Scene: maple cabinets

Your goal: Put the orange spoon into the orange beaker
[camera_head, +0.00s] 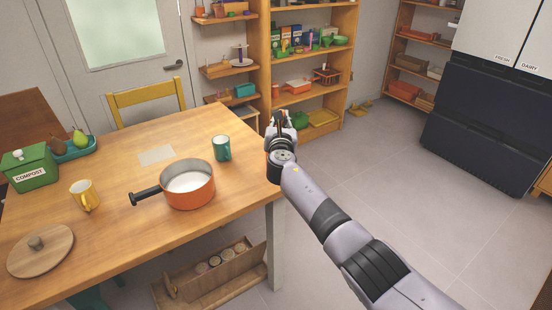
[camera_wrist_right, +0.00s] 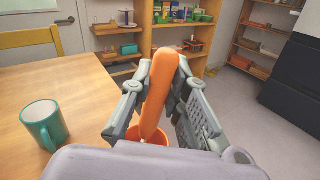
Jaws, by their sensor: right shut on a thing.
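My right gripper (camera_wrist_right: 158,85) is shut on the orange spoon (camera_wrist_right: 160,95), which stands tilted between the fingers. My left gripper is not in view.
A yellow chair (camera_head: 147,97) stands behind. Shelves (camera_head: 315,88) stand beyond the table.

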